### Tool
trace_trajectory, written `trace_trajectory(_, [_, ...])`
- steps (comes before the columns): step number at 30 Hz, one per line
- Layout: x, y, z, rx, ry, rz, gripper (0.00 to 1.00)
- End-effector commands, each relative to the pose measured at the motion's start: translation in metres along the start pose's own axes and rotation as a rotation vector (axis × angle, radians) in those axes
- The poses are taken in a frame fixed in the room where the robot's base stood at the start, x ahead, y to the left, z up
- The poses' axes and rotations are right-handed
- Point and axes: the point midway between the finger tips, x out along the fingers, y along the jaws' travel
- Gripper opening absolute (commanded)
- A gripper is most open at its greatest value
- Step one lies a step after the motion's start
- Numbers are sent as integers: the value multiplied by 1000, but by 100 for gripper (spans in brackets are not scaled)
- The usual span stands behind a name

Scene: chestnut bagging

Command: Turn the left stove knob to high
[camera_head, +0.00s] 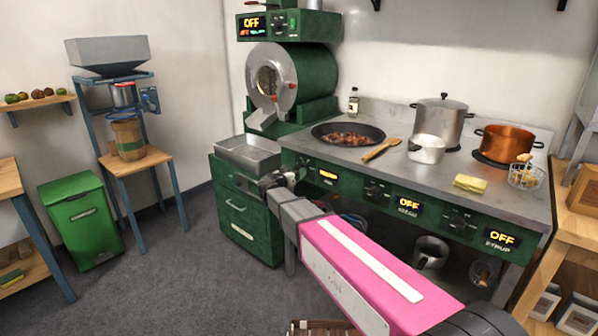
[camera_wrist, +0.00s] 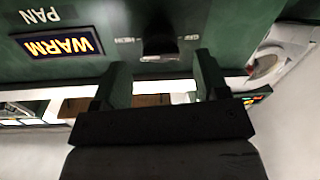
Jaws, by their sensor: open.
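The left stove knob (camera_wrist: 160,42) is dark and round, on the green stove front in the wrist view, which appears upside down. Small labels flank it; the one on the picture's right seems to read OFF. Beside it, the lit display (camera_wrist: 62,45) reads WARM, with PAN printed by it. My gripper (camera_wrist: 163,72) is open, with one finger on each side of the knob and gaps showing; I cannot tell any contact. In the head view my gripper (camera_head: 272,181) is at the left end of the stove front, near the lit pan display (camera_head: 328,176). The left knob is hard to make out there.
Two more knobs (camera_head: 375,190) (camera_head: 458,220) have displays reading OFF. A pan of chestnuts (camera_head: 347,133), a wooden spoon (camera_head: 381,149) and pots (camera_head: 440,118) stand on the stovetop. A metal tray (camera_head: 248,153) on the green cabinet is close to my gripper.

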Motion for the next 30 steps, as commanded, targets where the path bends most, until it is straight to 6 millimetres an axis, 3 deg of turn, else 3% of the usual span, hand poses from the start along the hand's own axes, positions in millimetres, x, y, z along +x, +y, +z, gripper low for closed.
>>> trace_trajectory(6, [-44,2,0,0,0,0,67])
trace_trajectory(13, [-72,1,0,0,1,0,67])
trace_trajectory(26, [-78,1,0,0,0,2,67])
trace_trajectory(30, [-71,15,10,-24,-40,19,67])
